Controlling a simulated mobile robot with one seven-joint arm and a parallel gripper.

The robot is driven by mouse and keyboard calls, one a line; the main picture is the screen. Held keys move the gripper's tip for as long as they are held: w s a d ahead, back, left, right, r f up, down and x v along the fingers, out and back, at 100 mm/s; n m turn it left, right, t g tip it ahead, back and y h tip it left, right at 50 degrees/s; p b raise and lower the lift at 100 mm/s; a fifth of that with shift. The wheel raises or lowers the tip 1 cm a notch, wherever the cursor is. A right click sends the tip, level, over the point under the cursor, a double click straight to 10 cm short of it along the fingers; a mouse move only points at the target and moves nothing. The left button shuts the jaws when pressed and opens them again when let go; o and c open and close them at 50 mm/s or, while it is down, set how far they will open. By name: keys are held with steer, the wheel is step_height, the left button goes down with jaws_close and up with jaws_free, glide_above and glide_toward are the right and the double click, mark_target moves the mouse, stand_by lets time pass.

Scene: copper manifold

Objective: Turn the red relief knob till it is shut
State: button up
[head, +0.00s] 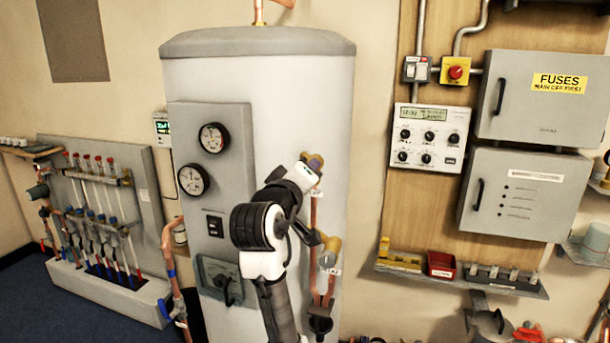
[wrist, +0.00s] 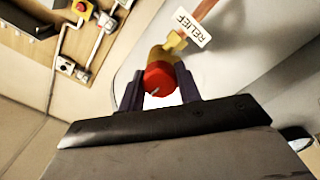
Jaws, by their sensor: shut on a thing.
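The red relief knob (wrist: 160,78) sits on the end of a brass valve body (wrist: 172,45) in the wrist view, with a small pale mark on its face. A white tag reading RELIEF (wrist: 193,30) hangs beside the valve. My gripper (wrist: 160,93) is shut on the knob, one dark finger on each side. In the head view the brass valve (head: 313,160) shows at the tank's right front, just past my gripper's white wrist. The red knob is hidden there.
The tall white tank (head: 320,100) stands close behind my arm. Copper pipes (head: 314,215) and a lower brass fitting (head: 330,247) are just below the valve. A red stop button (head: 455,72) and fuse boxes (head: 540,95) are on the wooden board at the right.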

steer(key=shift+n, duration=0.7)
steer(key=o, duration=1)
steer(key=b+v, duration=0.4)
steer(key=v, duration=1)
